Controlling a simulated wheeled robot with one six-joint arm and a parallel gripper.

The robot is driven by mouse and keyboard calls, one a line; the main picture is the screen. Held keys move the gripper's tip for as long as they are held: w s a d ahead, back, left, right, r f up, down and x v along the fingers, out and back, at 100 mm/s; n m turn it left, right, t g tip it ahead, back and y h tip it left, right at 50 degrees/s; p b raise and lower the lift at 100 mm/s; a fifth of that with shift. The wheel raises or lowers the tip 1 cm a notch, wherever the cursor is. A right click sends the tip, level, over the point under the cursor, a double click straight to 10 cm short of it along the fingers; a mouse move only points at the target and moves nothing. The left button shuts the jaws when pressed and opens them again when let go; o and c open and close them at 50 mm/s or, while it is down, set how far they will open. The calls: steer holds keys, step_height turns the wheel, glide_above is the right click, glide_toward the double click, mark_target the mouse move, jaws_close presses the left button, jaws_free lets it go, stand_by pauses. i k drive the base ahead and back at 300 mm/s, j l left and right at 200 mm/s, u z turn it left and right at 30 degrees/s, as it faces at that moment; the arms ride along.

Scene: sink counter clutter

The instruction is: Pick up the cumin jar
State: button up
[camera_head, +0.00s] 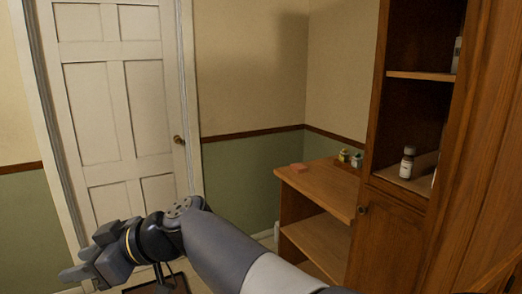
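Two small jars stand at the back of the wooden counter: a yellowish jar (343,155) and, just right of it, a jar with some green and a pale top (356,160). A small dark bottle with a white label and white cap (407,163) stands upright on a cabinet shelf. The labels are too small to read, so I cannot tell which one is the cumin jar. My gripper (74,276) is at the lower left, in front of the white door, far from the counter and jars. Its fingers are seen from behind and the side, so their opening is unclear.
Another pale bottle (456,55) stands on a higher shelf. A white door (120,120) is at left.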

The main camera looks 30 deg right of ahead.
mark_target(409, 158)
steer(key=i+j+z, duration=0.1)
steer(key=i+z, duration=0.35)
steer(key=i+j+z, duration=0.25)
steer(key=i+z, duration=0.3)
steer(key=z, duration=0.35)
steer(key=i+z, duration=0.1)
steer(key=z, duration=0.35)
steer(key=i+j+z, duration=0.1)
steer(key=z, duration=0.4)
steer(key=i+j+z, duration=0.1)
steer(key=z, duration=0.35)
steer(key=i+j+z, duration=0.15)
steer(key=z, duration=0.3)
steer(key=i+j+z, duration=0.1)
steer(key=z, duration=0.35)
steer(key=i+j+z, duration=0.1)
steer(key=j+z, duration=0.2)
steer(key=z, duration=0.15)
